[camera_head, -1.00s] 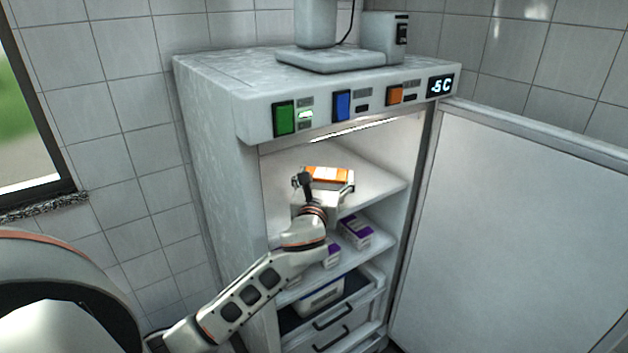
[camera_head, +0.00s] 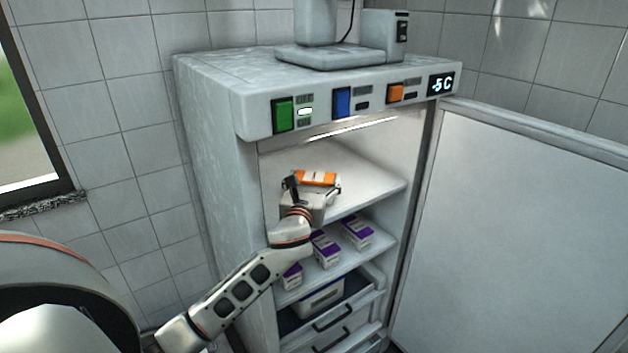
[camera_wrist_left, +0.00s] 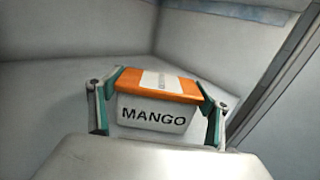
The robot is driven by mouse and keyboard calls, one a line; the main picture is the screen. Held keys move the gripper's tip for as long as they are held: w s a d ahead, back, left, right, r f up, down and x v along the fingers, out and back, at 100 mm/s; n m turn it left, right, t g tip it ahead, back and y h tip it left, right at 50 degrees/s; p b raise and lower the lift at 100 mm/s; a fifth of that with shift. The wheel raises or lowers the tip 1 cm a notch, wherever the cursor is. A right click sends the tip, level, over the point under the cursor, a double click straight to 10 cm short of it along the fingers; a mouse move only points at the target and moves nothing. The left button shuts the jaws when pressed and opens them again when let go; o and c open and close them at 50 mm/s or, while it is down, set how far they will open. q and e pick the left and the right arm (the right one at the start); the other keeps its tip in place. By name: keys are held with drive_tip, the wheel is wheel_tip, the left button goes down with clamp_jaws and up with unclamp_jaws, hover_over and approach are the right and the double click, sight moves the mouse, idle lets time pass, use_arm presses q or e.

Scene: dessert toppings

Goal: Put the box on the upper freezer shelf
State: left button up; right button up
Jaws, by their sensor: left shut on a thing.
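The box is white with an orange lid and the word MANGO on its front. In the head view the box (camera_head: 317,178) is at the upper freezer shelf (camera_head: 371,188), towards its left part. In the left wrist view the box (camera_wrist_left: 153,112) sits between both fingers, whose pads touch its left and right sides. My left gripper (camera_head: 308,187) is shut on it. It also shows in the left wrist view (camera_wrist_left: 157,112). Whether the box's underside touches the shelf is hidden. My right gripper is not in view.
The freezer door (camera_head: 512,235) stands open at the right. Several purple-and-white boxes (camera_head: 326,249) stand on the shelf below, with a white container (camera_head: 322,296) and drawers under them. The upper shelf's right part is clear.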

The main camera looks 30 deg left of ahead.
use_arm(q)
drive_tip(key=o, duration=1.4)
drive_tip(key=shift+c, duration=0.2)
drive_tip(key=shift+o, duration=0.5)
drive_tip(key=shift+r, duration=0.1)
drive_tip(key=v, duration=1.2)
drive_tip(key=shift+p, duration=0.3)
drive_tip(key=shift+d, duration=0.1)
